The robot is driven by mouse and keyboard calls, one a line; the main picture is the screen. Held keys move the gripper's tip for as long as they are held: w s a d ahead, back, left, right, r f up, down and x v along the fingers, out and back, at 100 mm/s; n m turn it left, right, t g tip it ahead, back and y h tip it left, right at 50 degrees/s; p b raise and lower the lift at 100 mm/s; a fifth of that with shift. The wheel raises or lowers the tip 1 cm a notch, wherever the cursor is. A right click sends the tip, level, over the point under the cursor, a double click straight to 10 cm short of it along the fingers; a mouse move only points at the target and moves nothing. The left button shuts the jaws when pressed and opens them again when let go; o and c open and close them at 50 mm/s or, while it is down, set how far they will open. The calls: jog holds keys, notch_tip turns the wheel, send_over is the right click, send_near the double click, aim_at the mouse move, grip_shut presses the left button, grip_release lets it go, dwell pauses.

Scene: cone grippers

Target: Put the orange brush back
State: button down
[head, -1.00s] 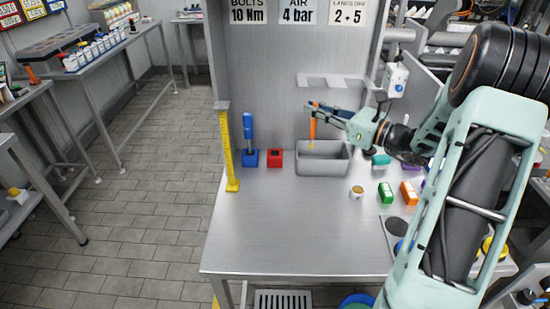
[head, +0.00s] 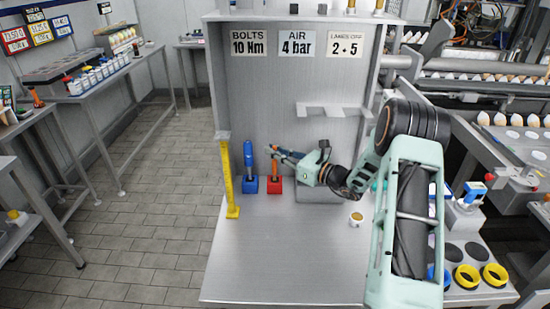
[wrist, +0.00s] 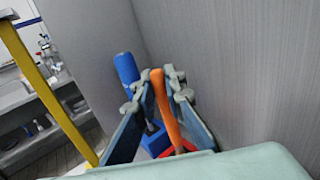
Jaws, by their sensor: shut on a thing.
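The orange brush (head: 275,170) stands upright at the red holder (head: 275,187) on the bench. My gripper (head: 273,152) is shut on the brush's upper handle. In the wrist view the orange handle (wrist: 165,105) runs between the two fingers (wrist: 160,88), and its lower end meets the red holder (wrist: 180,149). Whether the brush is fully seated in the holder cannot be told. The blue brush (head: 248,158) stands in its blue holder (head: 249,185) just left of the red one.
A yellow upright post (head: 228,180) stands at the bench's left edge. A grey bin (head: 318,193) is right of the red holder, partly behind my arm. A small round cup (head: 356,219) stands in front of it. The bench front (head: 275,255) is clear.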

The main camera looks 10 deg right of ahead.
aim_at(275, 175)
jog(key=shift+f, duration=1.35)
jog(key=shift+f, duration=0.15)
jog(key=c, duration=2)
grip_release()
jog(key=shift+s+d, duration=0.15)
jog(key=b+v, duration=0.1)
jog(key=v, duration=1)
jog(key=shift+s+d+b, duration=0.2)
jog(key=shift+s+b, duration=0.05)
jog(key=shift+b, duration=0.1)
